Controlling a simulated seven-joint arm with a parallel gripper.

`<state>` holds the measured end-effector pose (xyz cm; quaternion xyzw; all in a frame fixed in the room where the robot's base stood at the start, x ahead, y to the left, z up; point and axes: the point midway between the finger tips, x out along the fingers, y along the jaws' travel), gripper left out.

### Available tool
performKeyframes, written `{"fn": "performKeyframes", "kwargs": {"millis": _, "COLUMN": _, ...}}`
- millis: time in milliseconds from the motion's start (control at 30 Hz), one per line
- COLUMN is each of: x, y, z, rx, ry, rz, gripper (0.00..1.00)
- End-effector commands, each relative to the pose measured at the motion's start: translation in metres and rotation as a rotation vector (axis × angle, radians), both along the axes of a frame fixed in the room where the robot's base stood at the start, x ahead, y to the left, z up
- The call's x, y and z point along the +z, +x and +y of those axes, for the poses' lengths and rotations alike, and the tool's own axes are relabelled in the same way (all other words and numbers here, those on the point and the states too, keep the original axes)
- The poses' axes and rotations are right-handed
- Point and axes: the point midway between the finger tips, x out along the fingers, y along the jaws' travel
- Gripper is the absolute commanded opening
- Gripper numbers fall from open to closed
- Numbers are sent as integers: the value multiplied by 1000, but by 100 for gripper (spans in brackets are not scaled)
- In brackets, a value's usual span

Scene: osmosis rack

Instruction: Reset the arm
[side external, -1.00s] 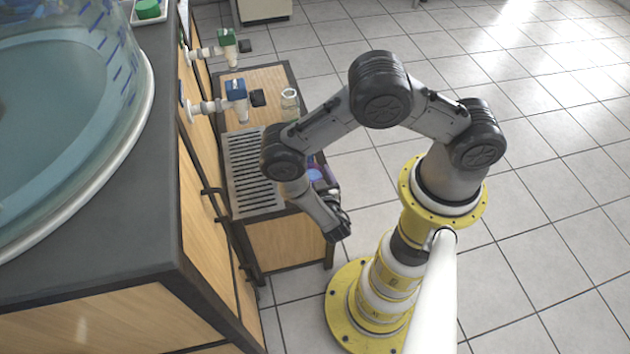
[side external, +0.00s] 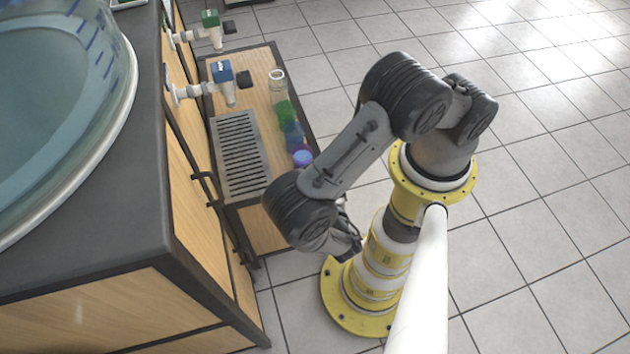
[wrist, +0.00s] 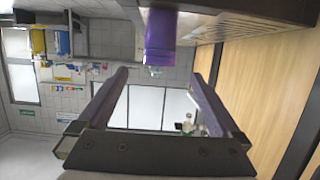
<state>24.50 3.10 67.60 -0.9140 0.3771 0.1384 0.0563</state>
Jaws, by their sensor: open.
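My gripper (wrist: 158,82) shows in the wrist view with its two fingers apart and nothing between them. In the side view it hangs low beside my yellow base and is partly hidden behind my dark wrist joint. My arm is folded, with the forearm slanting down to the left. A purple-topped container (side external: 302,158) stands at the near end of a row on the low wooden stand. A purple thing (wrist: 160,40) also shows at the top of the wrist view, beyond the fingers and apart from them.
The low stand (side external: 262,60) carries a slotted metal grate (side external: 241,155), a clear flask (side external: 278,86), a green container (side external: 285,112) and a blue one (side external: 293,135). Blue (side external: 222,75) and green (side external: 210,22) valves jut from the cabinet. The tiled floor (side external: 540,160) at right is clear.

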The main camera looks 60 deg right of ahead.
Motion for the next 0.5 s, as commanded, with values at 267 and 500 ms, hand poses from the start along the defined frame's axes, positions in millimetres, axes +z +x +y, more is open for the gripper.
{"fn": "performKeyframes", "kwargs": {"millis": 267, "x": 2, "y": -5, "z": 4, "rx": 0, "ry": 1, "rz": -1, "gripper": 100}}
{"fn": "performKeyframes", "kwargs": {"millis": 500, "x": 1, "y": -3, "z": 6, "rx": -2, "ry": 11, "rz": 7, "gripper": 100}}
